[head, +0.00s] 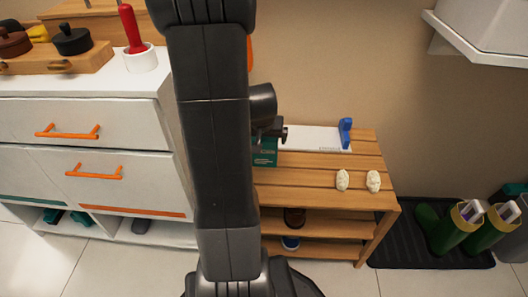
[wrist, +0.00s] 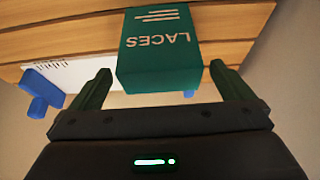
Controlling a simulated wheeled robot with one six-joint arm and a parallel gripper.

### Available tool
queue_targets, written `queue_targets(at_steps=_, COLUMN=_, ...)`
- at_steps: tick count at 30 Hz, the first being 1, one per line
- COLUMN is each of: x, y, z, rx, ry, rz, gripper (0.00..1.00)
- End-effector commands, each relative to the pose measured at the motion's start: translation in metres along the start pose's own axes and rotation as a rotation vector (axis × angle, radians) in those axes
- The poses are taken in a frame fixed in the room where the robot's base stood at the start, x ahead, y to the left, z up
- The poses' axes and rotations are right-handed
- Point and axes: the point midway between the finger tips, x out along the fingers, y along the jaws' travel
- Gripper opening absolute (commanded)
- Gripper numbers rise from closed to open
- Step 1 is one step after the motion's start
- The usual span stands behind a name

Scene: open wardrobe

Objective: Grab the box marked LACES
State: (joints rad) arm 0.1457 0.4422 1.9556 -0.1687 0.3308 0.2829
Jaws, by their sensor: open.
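The green LACES box (wrist: 158,52) sits on the wooden slatted top in the wrist view, its white lettering upside down. My gripper (wrist: 170,88) is open, with one finger on each side of the box's near end. I cannot tell whether either finger touches it. In the head view, the box (head: 265,152) shows only in part at the left of the rack's top, partly hidden behind my arm. My gripper's fingers are not clear there.
The slatted wooden rack (head: 325,180) bears a white sheet (head: 310,137), a blue item (head: 345,132) and two pale lumpy objects (head: 342,180). A white drawer unit (head: 90,120) stands left. Green boots (head: 455,228) stand on a dark mat (head: 400,250) at right. A white shelf (head: 470,45) juts out above.

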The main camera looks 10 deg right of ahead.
Motion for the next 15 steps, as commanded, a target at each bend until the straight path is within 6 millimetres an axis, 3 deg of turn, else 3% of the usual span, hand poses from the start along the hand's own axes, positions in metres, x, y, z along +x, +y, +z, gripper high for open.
queue_targets(at_steps=9, x=0.045, y=0.001, z=-0.004, rx=0.000, ry=-0.002, rz=0.001, gripper=1.00)
queue_targets(at_steps=15, x=0.050, y=0.001, z=-0.006, rx=0.000, ry=0.000, rz=0.000, gripper=1.00)
